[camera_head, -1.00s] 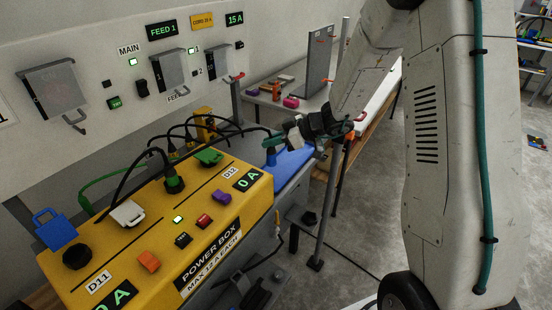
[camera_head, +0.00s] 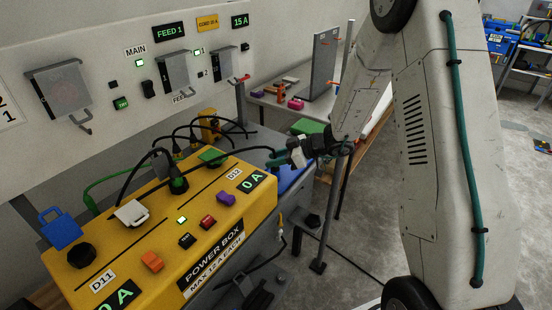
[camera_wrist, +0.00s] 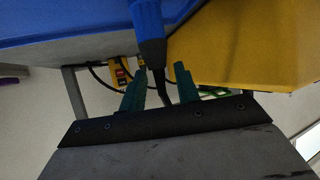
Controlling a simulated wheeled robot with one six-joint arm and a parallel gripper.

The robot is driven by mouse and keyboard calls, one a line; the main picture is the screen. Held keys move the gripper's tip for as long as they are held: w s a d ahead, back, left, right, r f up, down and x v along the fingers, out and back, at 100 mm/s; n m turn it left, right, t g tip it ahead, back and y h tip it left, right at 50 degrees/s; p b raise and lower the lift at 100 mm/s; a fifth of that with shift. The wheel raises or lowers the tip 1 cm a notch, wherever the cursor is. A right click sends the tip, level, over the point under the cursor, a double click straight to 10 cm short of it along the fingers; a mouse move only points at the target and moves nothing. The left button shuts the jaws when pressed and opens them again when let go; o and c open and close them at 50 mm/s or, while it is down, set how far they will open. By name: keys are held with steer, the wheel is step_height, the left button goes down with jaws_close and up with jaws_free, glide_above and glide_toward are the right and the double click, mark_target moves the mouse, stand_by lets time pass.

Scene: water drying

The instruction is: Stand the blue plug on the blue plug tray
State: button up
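The blue plug (camera_wrist: 148,16) shows at the top middle of the wrist view, its dark neck and black cable running down between my fingers. My gripper (camera_wrist: 160,69) has its two teal fingers apart, one either side of the neck, with a gap visible on the right side. In the head view my gripper (camera_head: 276,158) is low over the blue plug tray (camera_head: 291,178), behind the yellow box's right end. The tray also fills the upper left of the wrist view (camera_wrist: 60,22). The plug is hidden in the head view, and its contact with the tray cannot be seen.
The yellow power box (camera_head: 205,235) stands left of my gripper, with a green plug (camera_head: 212,157), a white plug (camera_head: 131,213) and black cables. A metal post (camera_head: 330,225) stands to the right. A bench (camera_head: 300,112) with small parts lies behind.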

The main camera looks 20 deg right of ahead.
steer(key=shift+d+r, duration=0.15)
steer(key=shift+r, duration=0.1)
steer(key=v, duration=1.2)
steer(key=s+a+r+m+g+h, duration=0.1)
steer(key=s+a+r+g, duration=0.2)
steer(key=s+a+r, duration=0.4)
steer(key=s+a+r+m+g+h, duration=0.1)
steer(key=s+a+r+m+g, duration=0.15)
steer(key=s+r, duration=0.4)
steer(key=s+d+r+m+h, duration=0.1)
steer(key=s+m+h, duration=0.3)
steer(key=s, duration=0.5)
steer(key=s+d+r+m+h, duration=0.1)
steer(key=s+m+h, duration=0.3)
steer(key=s, duration=0.6)
steer(key=shift+s+d+r+t, duration=0.15)
steer(key=shift+d+r+t, duration=0.2)
steer(key=shift+d, duration=0.5)
